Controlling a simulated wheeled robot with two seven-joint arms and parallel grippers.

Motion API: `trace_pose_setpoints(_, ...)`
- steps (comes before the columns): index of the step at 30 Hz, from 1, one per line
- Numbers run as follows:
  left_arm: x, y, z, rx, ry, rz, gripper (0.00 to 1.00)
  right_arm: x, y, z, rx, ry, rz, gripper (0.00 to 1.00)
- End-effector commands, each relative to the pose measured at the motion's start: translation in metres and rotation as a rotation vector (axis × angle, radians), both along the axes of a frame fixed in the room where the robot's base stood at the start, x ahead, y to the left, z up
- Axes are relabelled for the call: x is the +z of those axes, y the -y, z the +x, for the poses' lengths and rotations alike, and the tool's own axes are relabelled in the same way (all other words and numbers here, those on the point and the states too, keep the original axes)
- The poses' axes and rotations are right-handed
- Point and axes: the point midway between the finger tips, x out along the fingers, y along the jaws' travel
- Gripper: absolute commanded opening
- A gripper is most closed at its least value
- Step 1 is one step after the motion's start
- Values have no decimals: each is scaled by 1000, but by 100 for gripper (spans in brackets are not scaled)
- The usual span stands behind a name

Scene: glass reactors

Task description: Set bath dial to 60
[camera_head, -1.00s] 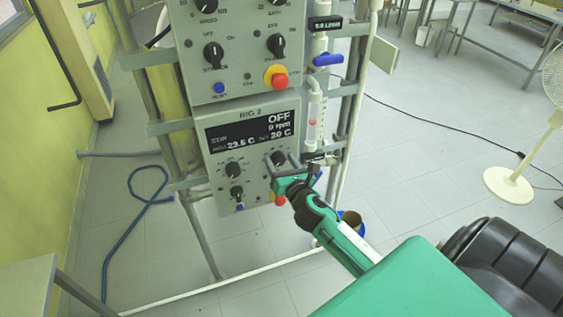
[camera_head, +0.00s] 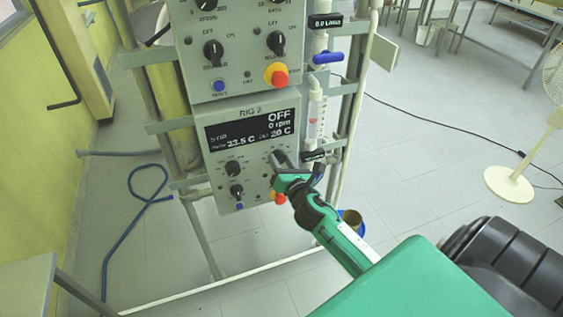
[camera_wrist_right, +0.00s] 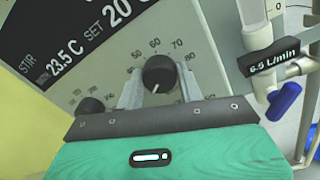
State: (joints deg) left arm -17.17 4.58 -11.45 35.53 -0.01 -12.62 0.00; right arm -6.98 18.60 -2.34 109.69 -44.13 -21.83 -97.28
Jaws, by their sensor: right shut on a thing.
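The bath dial is a round black knob (camera_wrist_right: 158,74) in the right wrist view, with a printed scale around its top showing 50, 60, 70 and 80. A small white mark shows on the knob's lower side, pointing down. My right gripper (camera_wrist_right: 159,88) has one grey finger on each side of the knob and is shut on it. In the head view my right gripper (camera_head: 284,164) is at the right dial of the RIG 2 panel (camera_head: 215,170) and mostly hides that dial. The panel display (camera_head: 250,130) reads OFF, about 23.5 C, and set 20 C. My left gripper is not in view.
Another black knob (camera_wrist_right: 90,105) sits left of the fingers. A blue valve handle (camera_wrist_right: 284,101) and a flow tube stand close on the right.

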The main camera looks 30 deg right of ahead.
Motion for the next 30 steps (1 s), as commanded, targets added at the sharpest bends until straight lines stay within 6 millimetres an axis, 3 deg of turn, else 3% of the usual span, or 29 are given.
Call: trace_pose_setpoints(30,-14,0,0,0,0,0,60,-3,0,0,-2,223,933,14)
